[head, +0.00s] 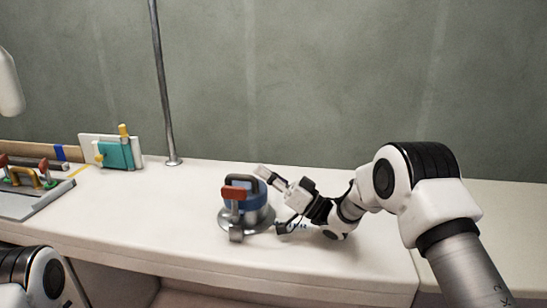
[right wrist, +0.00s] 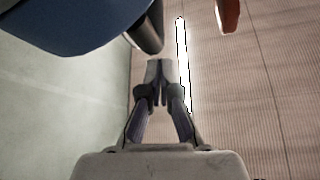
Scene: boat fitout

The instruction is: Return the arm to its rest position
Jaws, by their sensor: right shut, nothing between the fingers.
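My right arm comes in from the right in the head view. Its gripper (head: 264,173) is beside the upper right of a blue device on the white counter. In the right wrist view the gripper (right wrist: 160,72) is shut, with its fingertips together and nothing between them. The blue device (head: 258,216) has a round grey base, a dark handle and a red grip; its blue body (right wrist: 70,22) shows at the upper left of the right wrist view. Only a link of my left arm shows, at the lower left; its gripper is not seen.
A thin metal pole (head: 163,90) stands on the white counter (head: 150,225). A teal box (head: 117,154) with a yellow part is left of it. A grey tray (head: 30,205) with red and yellow handles lies far left. The counter's middle left is clear.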

